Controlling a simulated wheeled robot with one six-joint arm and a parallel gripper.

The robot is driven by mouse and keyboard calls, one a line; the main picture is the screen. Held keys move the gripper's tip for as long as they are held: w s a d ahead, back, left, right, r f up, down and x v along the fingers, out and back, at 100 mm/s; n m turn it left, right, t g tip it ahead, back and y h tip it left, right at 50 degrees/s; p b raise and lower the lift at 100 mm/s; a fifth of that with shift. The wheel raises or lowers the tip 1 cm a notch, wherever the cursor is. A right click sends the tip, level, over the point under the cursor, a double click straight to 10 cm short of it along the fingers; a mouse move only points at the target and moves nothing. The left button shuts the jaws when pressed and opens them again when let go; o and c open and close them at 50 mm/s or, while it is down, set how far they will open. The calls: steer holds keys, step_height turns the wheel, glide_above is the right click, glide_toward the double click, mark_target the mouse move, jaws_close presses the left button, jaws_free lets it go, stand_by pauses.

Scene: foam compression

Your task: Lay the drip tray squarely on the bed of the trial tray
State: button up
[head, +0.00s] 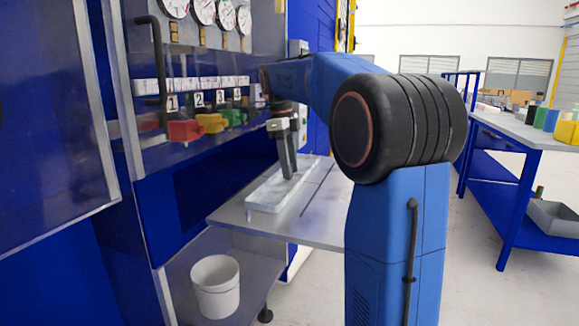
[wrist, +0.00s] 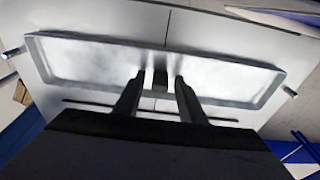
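The drip tray is a long, shallow, pale grey tray with a raised rim (head: 262,197). It lies over a flat grey plate (head: 325,215), which seems to be the bed of the trial tray. In the wrist view the drip tray (wrist: 85,58) spans most of the plate (wrist: 195,28), its long edges roughly parallel to the plate's lines. My gripper (head: 289,177) points down over the drip tray. In the wrist view its fingers (wrist: 160,77) stand apart on either side of a small dark block (wrist: 160,82), with thin gaps showing. Contact under the drip tray is hidden.
A blue cabinet with gauges and red, yellow and green valve handles (head: 211,123) stands close on the left. A white bucket (head: 216,286) sits on the lower shelf. Small pegs (wrist: 290,92) stand at the plate's ends. A blue workbench (head: 520,135) is at the right.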

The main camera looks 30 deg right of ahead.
step_height(320, 180, up, 12)
steer(key=w+a, duration=0.1)
steer(key=shift+w, duration=0.25)
steer(key=shift+s+a, duration=0.1)
stand_by(0.6)
